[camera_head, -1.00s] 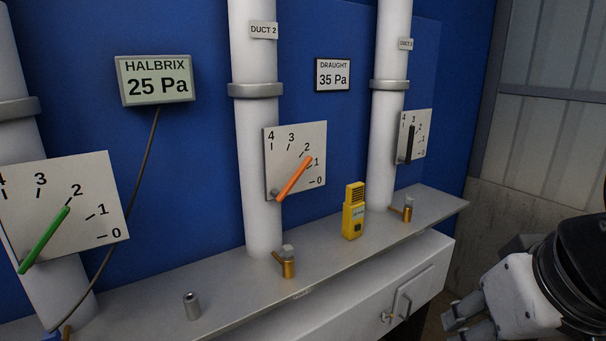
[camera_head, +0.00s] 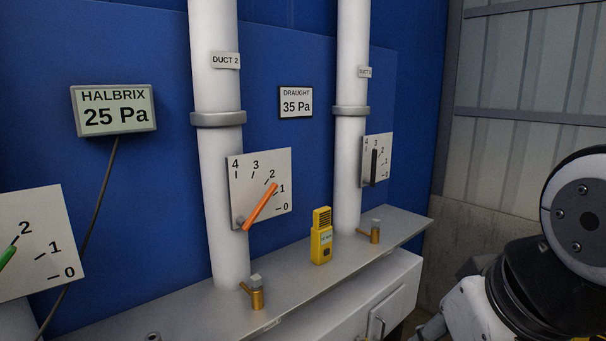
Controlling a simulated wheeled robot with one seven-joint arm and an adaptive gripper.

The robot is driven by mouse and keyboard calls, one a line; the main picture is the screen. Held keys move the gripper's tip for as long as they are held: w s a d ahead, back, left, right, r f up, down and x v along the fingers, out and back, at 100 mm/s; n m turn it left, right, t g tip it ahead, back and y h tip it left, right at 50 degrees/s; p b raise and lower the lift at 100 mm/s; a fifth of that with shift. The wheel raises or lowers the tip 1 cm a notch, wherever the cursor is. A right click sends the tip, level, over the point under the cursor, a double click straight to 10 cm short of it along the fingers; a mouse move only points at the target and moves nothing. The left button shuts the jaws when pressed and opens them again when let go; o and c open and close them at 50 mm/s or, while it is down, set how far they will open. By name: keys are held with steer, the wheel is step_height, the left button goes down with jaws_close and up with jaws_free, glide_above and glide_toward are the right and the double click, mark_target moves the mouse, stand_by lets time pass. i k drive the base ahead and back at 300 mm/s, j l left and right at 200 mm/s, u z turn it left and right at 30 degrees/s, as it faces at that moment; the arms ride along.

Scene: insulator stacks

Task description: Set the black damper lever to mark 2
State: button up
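The black damper lever (camera_head: 374,165) is on a white scale plate (camera_head: 385,147) on the right-hand duct, at the right of the picture. The lever stands nearly upright and points toward the upper end of the scale, between about 3 and 4; the exact mark is too small to tell. Mark 2 lies to the right of its tip. My gripper (camera_head: 432,328) shows only in part at the bottom edge, right of the cabinet and well below and apart from the lever. Its fingers are mostly cut off.
An orange lever (camera_head: 260,207) and a green lever (camera_head: 8,256) sit on other plates. A yellow meter (camera_head: 321,238) and brass valves (camera_head: 257,294) (camera_head: 375,232) stand on the grey ledge (camera_head: 200,309).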

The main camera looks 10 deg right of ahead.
mark_target(371, 183)
steer(key=i+l, duration=0.65)
steer(key=i, duration=0.2)
steer(key=k+l+z, duration=0.05)
